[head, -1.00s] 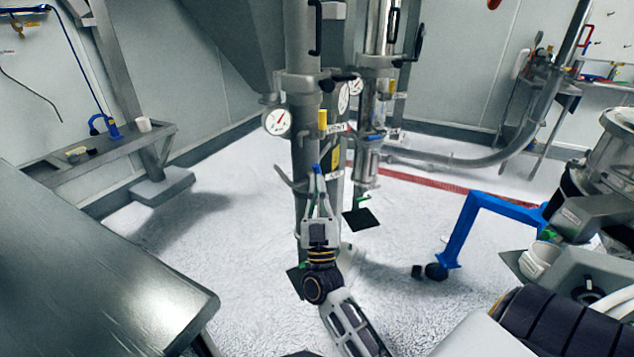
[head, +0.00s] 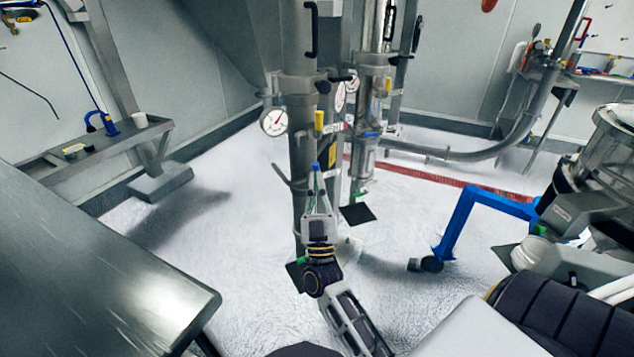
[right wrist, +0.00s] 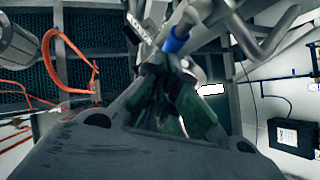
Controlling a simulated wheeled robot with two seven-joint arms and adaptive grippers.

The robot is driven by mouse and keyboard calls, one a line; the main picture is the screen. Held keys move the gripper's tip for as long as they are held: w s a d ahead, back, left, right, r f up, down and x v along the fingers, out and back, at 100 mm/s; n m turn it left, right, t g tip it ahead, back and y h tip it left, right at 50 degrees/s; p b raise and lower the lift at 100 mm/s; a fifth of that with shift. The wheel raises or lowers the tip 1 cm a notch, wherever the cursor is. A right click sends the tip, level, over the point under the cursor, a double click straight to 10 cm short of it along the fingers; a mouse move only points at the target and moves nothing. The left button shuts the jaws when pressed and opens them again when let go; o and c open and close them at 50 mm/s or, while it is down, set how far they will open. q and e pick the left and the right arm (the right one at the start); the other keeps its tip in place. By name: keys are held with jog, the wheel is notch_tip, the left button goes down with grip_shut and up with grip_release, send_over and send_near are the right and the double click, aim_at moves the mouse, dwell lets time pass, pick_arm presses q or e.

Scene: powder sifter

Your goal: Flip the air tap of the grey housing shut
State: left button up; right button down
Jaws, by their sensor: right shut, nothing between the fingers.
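The grey housing (head: 299,90) is a pair of upright pipes with round gauges at the middle of the head view. A small blue piece (head: 316,166) shows low on its front pipe, right at my right fingertips; it looks like a tap lever, but I cannot be sure. My right gripper (head: 317,177) points up at it, shut with nothing held. In the right wrist view the dark fingers (right wrist: 172,75) are close together just below a blue sleeve (right wrist: 178,43) on a metal part. Whether they touch it I cannot tell. My left gripper is not in view.
A yellow-topped fitting (head: 319,121) sits on the pipe above my right gripper, with a pressure gauge (head: 274,121) to its left. A metal table (head: 90,270) fills the lower left. A blue frame leg (head: 459,221) stands at right. White floor lies open between.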

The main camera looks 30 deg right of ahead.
pick_arm(q)
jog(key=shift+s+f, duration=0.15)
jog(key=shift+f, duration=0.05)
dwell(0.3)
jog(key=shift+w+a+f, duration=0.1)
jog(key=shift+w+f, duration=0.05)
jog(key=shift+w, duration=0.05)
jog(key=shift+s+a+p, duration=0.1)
jog(key=shift+p, duration=0.2)
pick_arm(e)
jog(key=shift+s, duration=0.1)
